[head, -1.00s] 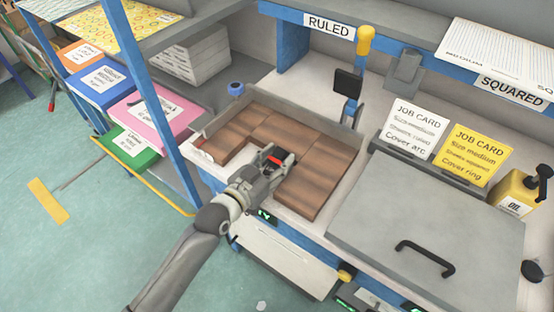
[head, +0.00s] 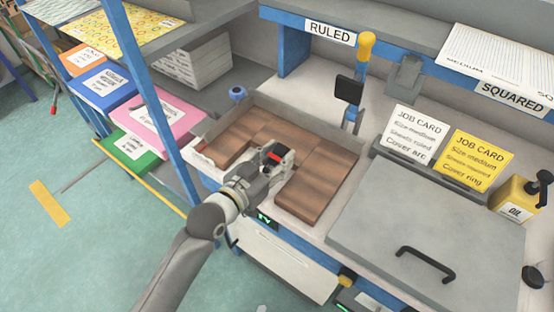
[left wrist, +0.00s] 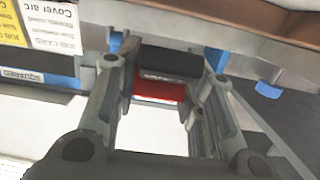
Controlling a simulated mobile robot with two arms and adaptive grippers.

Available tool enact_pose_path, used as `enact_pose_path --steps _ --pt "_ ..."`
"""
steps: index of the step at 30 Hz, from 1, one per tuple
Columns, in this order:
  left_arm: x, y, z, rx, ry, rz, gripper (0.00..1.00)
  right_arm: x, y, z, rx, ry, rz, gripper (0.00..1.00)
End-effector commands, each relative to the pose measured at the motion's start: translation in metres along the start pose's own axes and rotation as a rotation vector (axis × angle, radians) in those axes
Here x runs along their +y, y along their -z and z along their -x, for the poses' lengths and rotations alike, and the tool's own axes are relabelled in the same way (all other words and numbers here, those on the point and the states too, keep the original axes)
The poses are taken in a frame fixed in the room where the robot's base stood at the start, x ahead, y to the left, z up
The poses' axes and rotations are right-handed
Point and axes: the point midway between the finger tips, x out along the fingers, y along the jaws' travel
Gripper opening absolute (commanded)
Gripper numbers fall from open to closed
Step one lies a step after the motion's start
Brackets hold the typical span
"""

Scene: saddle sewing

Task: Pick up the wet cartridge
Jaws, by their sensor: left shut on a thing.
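My left gripper (head: 277,153) is above the front of the wooden-floored tray on the bench. It is shut on a small black and red block, which I take to be the cartridge (head: 274,156). In the left wrist view the cartridge (left wrist: 168,64) sits between the two fingers (left wrist: 167,75), black on one part and red on the other. Its pale lettering is too small to read, so I cannot tell whether it is the wet one. My right gripper is not in view.
The tray (head: 337,190) has a grey rim and brown wooden blocks. A yellow-knobbed lever (head: 366,45) stands behind it. A grey lid with a black handle (head: 425,262) lies to the right, below two job cards (head: 414,135). A blue post (head: 152,105) rises at the left.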

Motion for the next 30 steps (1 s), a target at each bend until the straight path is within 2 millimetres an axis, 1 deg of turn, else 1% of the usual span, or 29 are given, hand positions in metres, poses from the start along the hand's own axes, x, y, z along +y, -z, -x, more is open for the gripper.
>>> enact_pose_path --steps 1,5,6,9,15,20,24,27,30 --pt "0.006 0.012 0.009 0.008 -0.001 0.001 0.07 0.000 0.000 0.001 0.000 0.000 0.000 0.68" --pt "0.018 0.037 0.033 0.008 -0.001 0.001 0.07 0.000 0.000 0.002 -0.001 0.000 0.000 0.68" --pt "0.024 0.036 0.042 0.003 -0.002 0.003 0.07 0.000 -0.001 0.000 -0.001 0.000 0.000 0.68" --pt "0.036 0.043 0.063 0.003 -0.001 0.002 0.07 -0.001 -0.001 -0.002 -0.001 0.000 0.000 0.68" --pt "0.055 0.054 0.094 0.002 -0.001 0.002 0.07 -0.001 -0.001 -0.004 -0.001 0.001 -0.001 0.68" --pt "0.063 0.062 0.108 0.003 -0.001 -0.001 0.07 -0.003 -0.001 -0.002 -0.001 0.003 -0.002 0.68" --pt "0.069 0.080 0.121 0.000 0.000 -0.006 0.07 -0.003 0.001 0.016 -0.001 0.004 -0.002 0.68" --pt "0.072 0.089 0.128 0.000 0.001 -0.005 0.07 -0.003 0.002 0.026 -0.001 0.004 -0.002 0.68" --pt "0.072 0.090 0.129 0.003 0.002 -0.004 0.07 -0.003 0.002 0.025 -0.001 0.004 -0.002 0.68"
